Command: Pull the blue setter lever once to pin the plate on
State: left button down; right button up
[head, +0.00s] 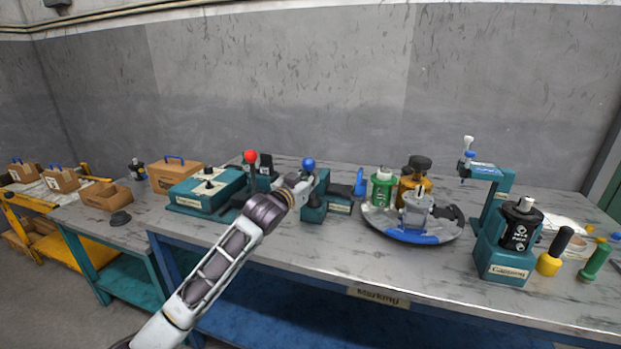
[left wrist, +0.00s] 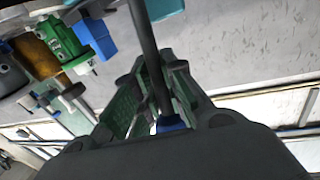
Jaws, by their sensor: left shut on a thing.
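The blue setter lever shows its round blue knob (head: 309,163) above a teal stand (head: 313,213) in the middle of the bench. My left gripper (head: 305,180) is at the lever, just below the knob in the head view. In the left wrist view my left gripper (left wrist: 155,100) is shut on the lever, with its dark rod (left wrist: 146,45) between the green-padded fingers and the blue knob (left wrist: 171,122) close to the palm. I cannot make out the plate or its pin. My right gripper is not in view.
A red-knobbed lever (head: 250,157) stands left, by a teal press block (head: 206,190). A teal stand with a black motor (head: 518,228) is farther right. The bench's front strip is clear.

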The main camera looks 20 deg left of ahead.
pick_arm(q)
jog(key=shift+s+f+b, duration=0.1)
jog(key=shift+f+b, duration=0.05)
jog(key=shift+b, duration=0.15)
jog(key=shift+s, duration=0.1)
jog(key=s+t+b, duration=0.1)
jog(key=b, duration=0.1)
jog(key=s+f+t+h+b, duration=0.1)
jog(key=t+b, duration=0.1)
jog(key=b, duration=0.1)
jog(key=s+f+m+t+b, duration=0.1)
jog(key=b, duration=0.1)
jog(key=shift+s+t+h, duration=0.2)
jog(key=shift+t+h, duration=0.1)
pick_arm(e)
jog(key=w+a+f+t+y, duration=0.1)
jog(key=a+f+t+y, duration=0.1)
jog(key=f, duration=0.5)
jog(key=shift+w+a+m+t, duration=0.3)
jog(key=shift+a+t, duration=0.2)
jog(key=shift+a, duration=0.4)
pick_arm(q)
jog(key=c, duration=1.5)
grip_release()
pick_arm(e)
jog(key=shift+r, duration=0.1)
pick_arm(q)
jog(key=shift+o, duration=0.2)
